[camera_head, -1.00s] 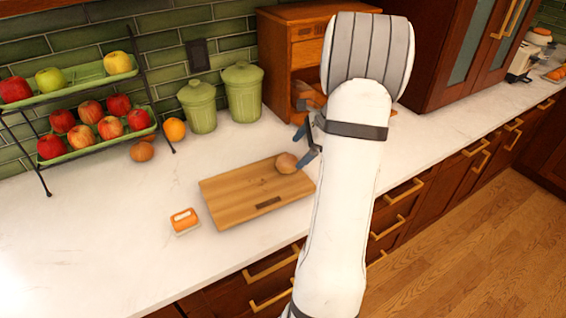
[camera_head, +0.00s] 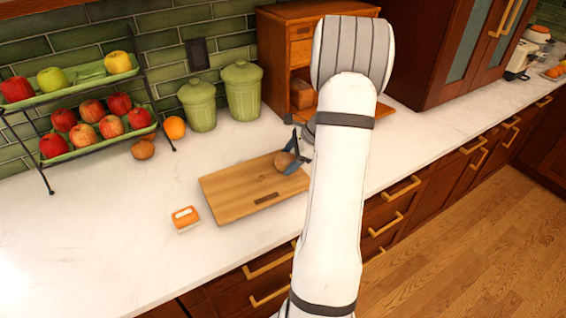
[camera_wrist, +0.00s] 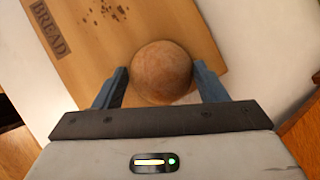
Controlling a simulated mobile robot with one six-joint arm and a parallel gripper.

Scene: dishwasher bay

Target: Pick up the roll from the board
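The round brown roll (camera_head: 284,162) sits at the right end of the wooden board (camera_head: 235,192) on the counter. In the wrist view the roll (camera_wrist: 161,72) lies between the two blue fingers of my gripper (camera_wrist: 163,82). The fingers are apart, with a small gap visible on the right side and the left finger very near the roll or touching it. In the head view my gripper (camera_head: 292,158) is at the roll, partly hidden by my arm. The board (camera_wrist: 105,70) in the wrist view bears the word BREAD.
An orange and white packet (camera_head: 185,218) lies left of the board. Two green canisters (camera_head: 243,92) and a wooden cabinet (camera_head: 290,60) stand behind. A rack of apples (camera_head: 80,110) is at the left, with an orange (camera_head: 174,128) beside it. The front left counter is clear.

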